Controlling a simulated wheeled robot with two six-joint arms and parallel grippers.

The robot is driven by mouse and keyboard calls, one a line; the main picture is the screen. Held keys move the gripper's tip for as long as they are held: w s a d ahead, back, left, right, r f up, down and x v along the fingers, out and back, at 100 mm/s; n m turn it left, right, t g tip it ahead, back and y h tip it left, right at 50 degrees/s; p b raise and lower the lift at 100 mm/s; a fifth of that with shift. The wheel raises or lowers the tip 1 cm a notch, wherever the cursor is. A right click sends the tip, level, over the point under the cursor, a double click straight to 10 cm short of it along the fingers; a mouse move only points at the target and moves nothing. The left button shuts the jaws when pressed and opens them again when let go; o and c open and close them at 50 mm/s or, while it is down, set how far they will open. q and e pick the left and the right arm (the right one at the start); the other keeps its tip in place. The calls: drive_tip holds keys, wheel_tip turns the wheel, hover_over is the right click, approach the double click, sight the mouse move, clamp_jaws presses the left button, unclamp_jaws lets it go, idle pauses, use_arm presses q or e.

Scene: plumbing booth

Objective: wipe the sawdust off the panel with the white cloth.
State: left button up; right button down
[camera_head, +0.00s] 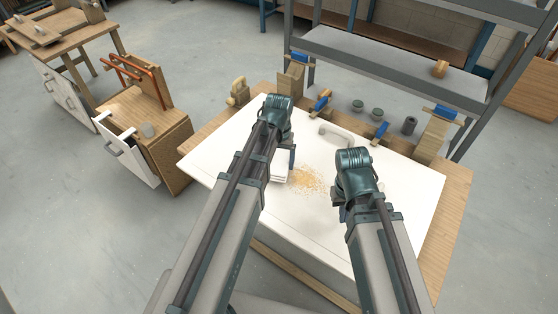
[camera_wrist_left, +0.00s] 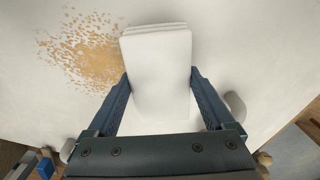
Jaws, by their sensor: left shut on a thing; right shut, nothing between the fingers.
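The white cloth (camera_wrist_left: 158,75) is a folded, layered pad between the fingers of my left gripper (camera_wrist_left: 158,88), which is shut on it. In the head view a bit of the cloth (camera_head: 280,178) shows beside my left gripper (camera_head: 288,160), low over the panel. The white panel (camera_head: 225,142) lies on the wooden bench. The sawdust (camera_head: 305,180) is a tan patch of flecks on it, just right of the cloth. In the left wrist view the sawdust (camera_wrist_left: 88,55) lies left of the cloth. My right gripper (camera_head: 340,205) is shut and empty over the panel, right of the sawdust; its fingertips are mostly hidden.
A metal shelf (camera_head: 400,70) rises behind. A wooden cabinet (camera_head: 170,150) stands to the left.

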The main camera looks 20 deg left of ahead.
sight(288, 166)
use_arm(q)
drive_tip(key=shift+f+b, duration=1.05)
drive_tip(key=shift+f, duration=0.05)
use_arm(e)
drive_tip(key=shift+f, duration=1.1)
use_arm(q)
drive_tip(key=shift+s+d+r, duration=0.1)
drive_tip(key=shift+s+d, duration=0.2)
drive_tip(key=shift+d, duration=0.55)
drive_tip(key=shift+s+d+r, duration=0.1)
drive_tip(key=shift+s+d, duration=0.2)
drive_tip(key=shift+d, duration=0.5)
use_arm(e)
drive_tip(key=shift+r, duration=0.15)
use_arm(q)
drive_tip(key=shift+d, duration=0.1)
drive_tip(key=shift+s+d+f, duration=0.1)
drive_tip(key=shift+s+d, duration=0.2)
drive_tip(key=shift+d, duration=0.45)
drive_tip(key=shift+s+d+f, duration=0.1)
drive_tip(key=shift+s+d, duration=0.2)
drive_tip(key=shift+d, duration=0.5)
